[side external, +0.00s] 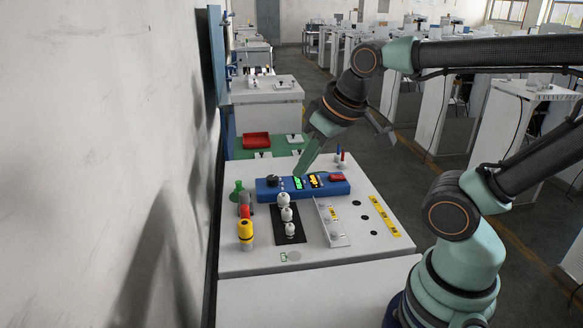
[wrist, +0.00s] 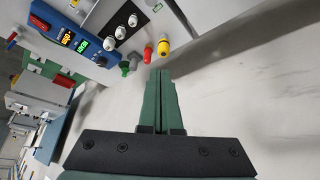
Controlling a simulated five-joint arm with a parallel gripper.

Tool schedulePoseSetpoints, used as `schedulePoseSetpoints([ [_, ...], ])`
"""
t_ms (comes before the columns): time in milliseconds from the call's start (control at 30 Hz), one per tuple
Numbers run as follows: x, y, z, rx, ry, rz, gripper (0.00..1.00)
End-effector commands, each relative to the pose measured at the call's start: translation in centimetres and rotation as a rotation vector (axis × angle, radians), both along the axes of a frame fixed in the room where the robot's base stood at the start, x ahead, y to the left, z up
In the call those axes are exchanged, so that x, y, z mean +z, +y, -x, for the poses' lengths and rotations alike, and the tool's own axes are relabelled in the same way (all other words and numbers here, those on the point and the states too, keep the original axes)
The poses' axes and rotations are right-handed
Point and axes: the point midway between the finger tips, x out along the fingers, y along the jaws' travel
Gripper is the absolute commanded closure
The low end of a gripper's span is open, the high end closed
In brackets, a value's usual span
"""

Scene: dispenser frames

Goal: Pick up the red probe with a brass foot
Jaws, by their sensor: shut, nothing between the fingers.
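Two slim upright pieces, one red and one blue, stand at the back right of the white bench in the side external view. The red one (side external: 342,154) looks like the red probe, but its brass foot is too small to make out. My gripper (side external: 299,174) has its green fingers pressed together and empty. In that view its tips appear over the blue instrument box (side external: 268,192), left of the red piece. In the wrist view my shut fingers (wrist: 160,72) point up the picture.
A yellow-topped piece (side external: 246,230), a short red one (side external: 244,211) and a green one (side external: 238,187) stand at the bench's left. White knobs (side external: 286,214) stand on a black plate. A clear holder (side external: 331,222) lies right of them. The wall (side external: 110,150) rises close on the left.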

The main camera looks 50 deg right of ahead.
Motion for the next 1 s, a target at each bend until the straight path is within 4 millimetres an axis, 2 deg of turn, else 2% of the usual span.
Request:
schedulePoseSetpoints([
  [200,0.0,0.0,0.0,0.000,0.000,0.000,1.00],
  [233,0.0,0.0,0.0,0.000,0.000,0.000,0.92],
  [300,0.0,0.0,0.0,0.000,0.000,0.000,0.66],
  [367,0.0,0.0,0.0,0.000,0.000,0.000,0.43],
  [400,0.0,0.0,0.0,0.000,0.000,0.000,0.35],
  [767,0.2,0.0,-0.3,0.020,0.007,0.011,0.35],
  [867,0.5,-0.2,-1.2,0.083,0.034,0.046,0.35],
  [1000,1.1,-0.5,-3.7,0.255,0.097,0.127,0.35],
])
